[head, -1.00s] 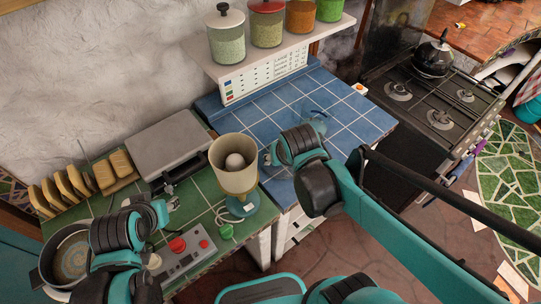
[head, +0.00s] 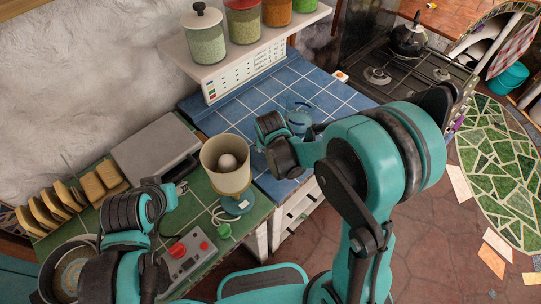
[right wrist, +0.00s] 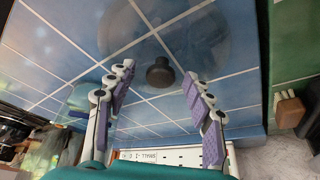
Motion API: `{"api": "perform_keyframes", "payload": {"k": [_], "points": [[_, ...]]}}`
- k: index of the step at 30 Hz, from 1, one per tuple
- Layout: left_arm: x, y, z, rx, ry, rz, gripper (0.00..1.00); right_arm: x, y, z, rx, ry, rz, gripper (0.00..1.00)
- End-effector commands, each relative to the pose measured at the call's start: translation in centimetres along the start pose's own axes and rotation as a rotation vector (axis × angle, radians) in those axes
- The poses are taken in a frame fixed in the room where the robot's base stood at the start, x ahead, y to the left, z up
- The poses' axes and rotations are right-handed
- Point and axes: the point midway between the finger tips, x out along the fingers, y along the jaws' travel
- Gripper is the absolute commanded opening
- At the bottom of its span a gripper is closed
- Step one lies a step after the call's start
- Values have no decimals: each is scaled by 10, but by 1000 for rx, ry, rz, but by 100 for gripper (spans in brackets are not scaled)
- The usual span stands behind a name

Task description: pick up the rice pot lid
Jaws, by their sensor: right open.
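The lid (right wrist: 195,35) looks like clear glass with a dark round knob (right wrist: 158,72), lying on the blue tiled counter in the right wrist view. My right gripper (right wrist: 160,78) is open, its purple-padded fingers apart on either side of the knob and not touching it. In the head view my right gripper (head: 262,145) is over the blue counter's left part, and the lid cannot be made out there. My left gripper (head: 172,196) hangs over the green counter, away from the lid; its fingers are too unclear to judge.
A bluish see-through item (head: 298,118) stands right of my right gripper. A beige cup-topped appliance (head: 227,165) stands close on its left. A pot (head: 62,270), bread slices and a red-button box (head: 188,258) are on the green counter. A jar shelf (head: 245,48) overhangs the back.

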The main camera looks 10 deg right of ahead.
Motion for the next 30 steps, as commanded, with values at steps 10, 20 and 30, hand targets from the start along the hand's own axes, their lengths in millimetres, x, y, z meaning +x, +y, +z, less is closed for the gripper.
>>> {"api": "perform_keyframes", "payload": {"k": [10, 20, 30], "points": [[2, 0, 1, 0, 0, 0, 40, 10, 0, 0, -1, 0, 0, 52], [2, 0, 1, 0, 0, 0, 40, 10, 0, 0, -1, 0, -1, 0], [-1, 0, -1, 0, 0, 0, 40, 1, 0, -4, -1, 0, -1, 0]]}}
